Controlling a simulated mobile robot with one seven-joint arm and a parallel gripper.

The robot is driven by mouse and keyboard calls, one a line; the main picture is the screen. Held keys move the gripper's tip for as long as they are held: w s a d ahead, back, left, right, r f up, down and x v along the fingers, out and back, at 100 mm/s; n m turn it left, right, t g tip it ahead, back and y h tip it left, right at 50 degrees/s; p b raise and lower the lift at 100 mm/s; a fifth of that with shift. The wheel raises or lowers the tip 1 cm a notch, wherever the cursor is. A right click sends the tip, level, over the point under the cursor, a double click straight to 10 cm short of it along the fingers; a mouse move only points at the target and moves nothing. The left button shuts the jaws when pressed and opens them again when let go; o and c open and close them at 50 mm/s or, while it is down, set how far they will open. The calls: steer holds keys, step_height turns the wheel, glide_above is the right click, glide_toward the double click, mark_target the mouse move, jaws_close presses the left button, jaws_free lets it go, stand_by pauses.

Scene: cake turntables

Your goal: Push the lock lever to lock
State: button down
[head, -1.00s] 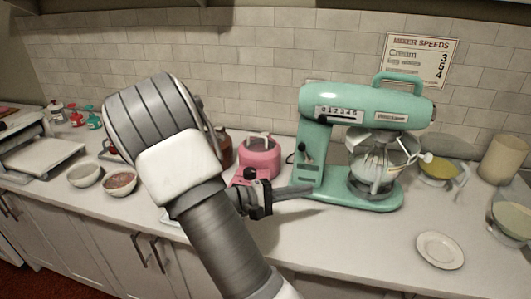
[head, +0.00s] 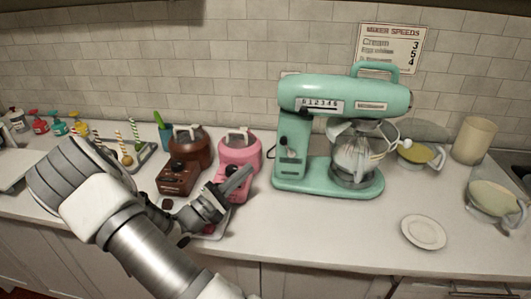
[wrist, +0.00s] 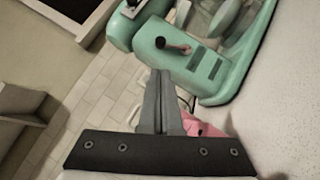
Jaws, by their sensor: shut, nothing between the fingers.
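The teal stand mixer (head: 292,128) stands on the counter against the tiled wall. Its lock lever, a short arm with a dark knob (head: 284,154), is on the side of the column; the wrist view shows the knob (wrist: 160,42) and metal shaft close up. My gripper (head: 246,171) is shut and empty, left of the mixer and in front of the pink machine. In the wrist view the closed fingertips (wrist: 162,73) point toward the column, just short of the lever, with a visible gap. I cannot tell whether the lever is locked.
A pink machine (head: 240,152) and a brown one (head: 188,158) stand left of the mixer, close behind my gripper. A small plate (head: 424,232) lies at the front right. Bowls and a beige canister (head: 474,140) are on the right. The counter before the mixer is clear.

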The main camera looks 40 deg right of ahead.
mark_target(286, 140)
steer(key=x, duration=1)
steer(key=shift+p, duration=0.4)
steer(key=shift+s+d+r+m+g+y, duration=0.15)
steer(key=shift+r+m+g+y, duration=0.2)
steer(key=shift+m, duration=0.45)
steer(key=m+y, duration=0.1)
steer(key=s+d+r+m+y+b, duration=0.1)
steer(key=m, duration=0.1)
steer(key=s+r+m+y+b, duration=0.1)
steer(key=y, duration=0.1)
steer(key=shift+d+m, duration=0.25)
steer(key=shift+m, duration=0.05)
steer(key=shift+s+r, duration=0.1)
steer(key=shift+a, duration=0.1)
